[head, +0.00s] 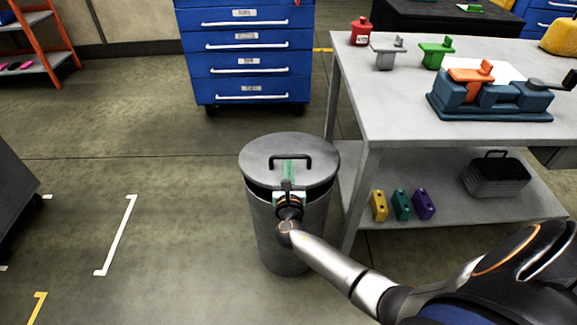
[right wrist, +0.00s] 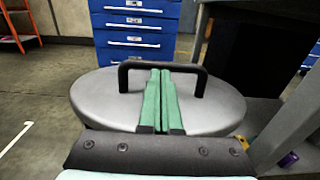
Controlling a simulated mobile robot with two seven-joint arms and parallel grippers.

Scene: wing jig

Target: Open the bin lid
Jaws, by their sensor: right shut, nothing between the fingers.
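The bin (head: 268,235) is a grey metal cylinder on the floor beside the workbench. Its round grey lid (head: 262,160) has a black bar handle (head: 300,157); a dark gap shows between the lid's near edge and the bin's rim. My right gripper (head: 289,165) reaches over the lid from the near side. In the right wrist view its green fingers (right wrist: 160,80) are together and empty, their tips at the middle of the handle (right wrist: 125,75). I cannot tell whether they touch the handle or the lid. My left gripper is not in view.
The grey workbench (head: 385,125) stands close to the bin's right, with yellow, teal and purple blocks (head: 402,204) and a black basket (head: 496,176) on its lower shelf. A blue drawer cabinet (head: 246,68) stands behind. The floor (head: 170,220) left of the bin is clear.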

